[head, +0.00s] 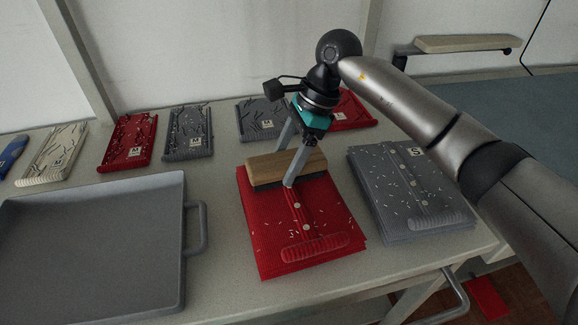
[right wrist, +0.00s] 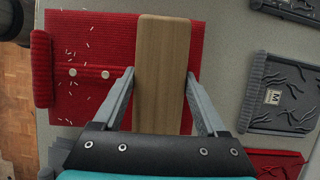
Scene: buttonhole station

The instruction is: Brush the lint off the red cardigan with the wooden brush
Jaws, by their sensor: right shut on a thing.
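The red cardigan (head: 308,222) lies folded on the table, with white lint specks scattered over it and pale buttons down its middle. It also shows in the right wrist view (right wrist: 98,40). The wooden brush (head: 268,168) has a pale wood back and dark bristles and lies across the far end of the cardigan. In the right wrist view the brush (right wrist: 159,60) stands lengthwise between the fingers. My right gripper (head: 290,165) is shut on the brush from above. The bristles look close to the cloth; I cannot tell if they touch. My left gripper is not in view.
A folded grey cardigan (head: 410,190) with lint lies to the right. A grey tray (head: 190,262) with a handle stands at the left. Several red, grey and cream knit pieces, including one red piece (head: 128,142), lie along the back. A blue object (head: 12,152) is at the far left.

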